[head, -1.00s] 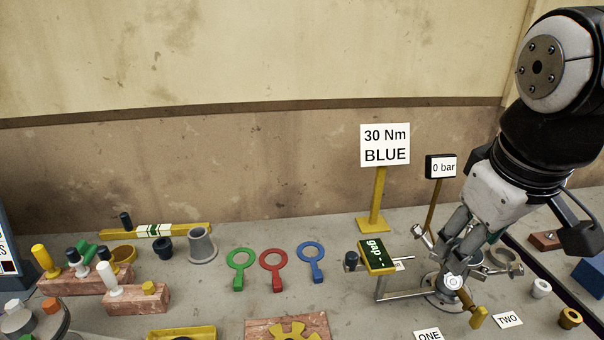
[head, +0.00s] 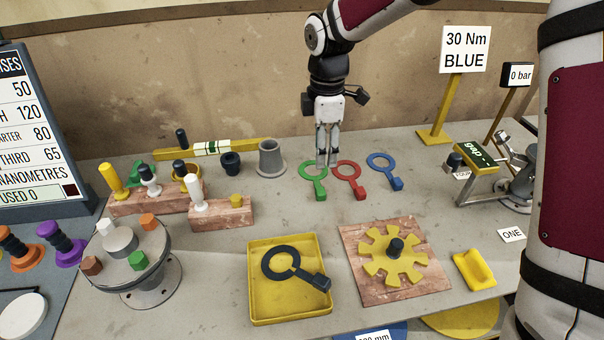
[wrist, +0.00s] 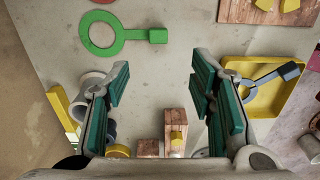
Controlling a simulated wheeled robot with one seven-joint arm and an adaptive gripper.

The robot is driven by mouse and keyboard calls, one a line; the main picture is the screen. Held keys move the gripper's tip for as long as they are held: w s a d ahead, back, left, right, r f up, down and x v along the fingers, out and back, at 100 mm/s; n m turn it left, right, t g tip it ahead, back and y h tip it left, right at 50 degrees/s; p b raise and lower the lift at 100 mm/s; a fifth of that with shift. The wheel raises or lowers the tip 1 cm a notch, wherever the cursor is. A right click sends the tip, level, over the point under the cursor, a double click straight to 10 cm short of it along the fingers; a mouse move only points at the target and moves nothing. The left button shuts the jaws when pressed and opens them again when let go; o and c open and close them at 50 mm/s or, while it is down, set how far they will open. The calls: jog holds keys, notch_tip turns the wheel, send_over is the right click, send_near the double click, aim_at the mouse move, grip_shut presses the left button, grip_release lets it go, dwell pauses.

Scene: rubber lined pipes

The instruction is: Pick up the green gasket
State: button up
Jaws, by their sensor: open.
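The green gasket (head: 319,189), a flat ring with a short tab, lies on the grey bench at the left end of a row with a red one (head: 360,192) and a blue one (head: 397,183). My gripper (head: 327,161) points down above the green gasket's right edge, near the red one, and is empty. In the wrist view the green gasket (wrist: 133,35) lies flat beyond the open fingers (wrist: 158,82), its ring up and left of them. Its tab points right.
A yellow tray (head: 254,291) holding a black ring and a wooden board (head: 351,270) with a yellow flange lie in front. Bench around the gaskets is clear.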

send_over(321, 191)
jog(key=f, duration=0.7)
jog(key=shift+s+a, duration=0.15)
jog(key=shift+a, duration=0.05)
jog(key=shift+w+d+f, duration=0.1)
jog(key=shift+w+f, duration=0.05)
jog(key=shift+f, duration=1.5)
jog(key=shift+w+d+f, duration=0.1)
jog(key=shift+f, duration=1.5)
grip_shut()
